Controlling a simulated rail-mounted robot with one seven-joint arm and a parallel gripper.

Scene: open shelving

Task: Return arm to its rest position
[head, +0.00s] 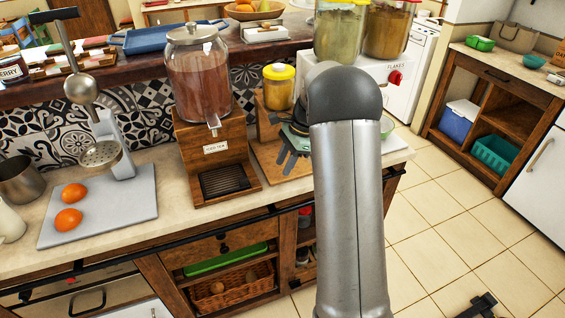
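My arm, a grey metal link with a dark rounded joint, rises in the right middle of the head view and blocks part of the counter. Dark grey finger-like parts, which look like my gripper (288,157), show just left of the arm over a wooden board (264,160). The arm hides most of what is around them. I cannot tell whether the fingers are apart or closed, and no held object can be made out.
A drink dispenser (197,78) on a wooden stand and a yellow-lidded jar (278,88) stand close left of the fingers. Large clear containers (340,32) stand behind the arm. Oranges (68,219) lie on a grey board at left. Tiled floor (440,215) is open at right.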

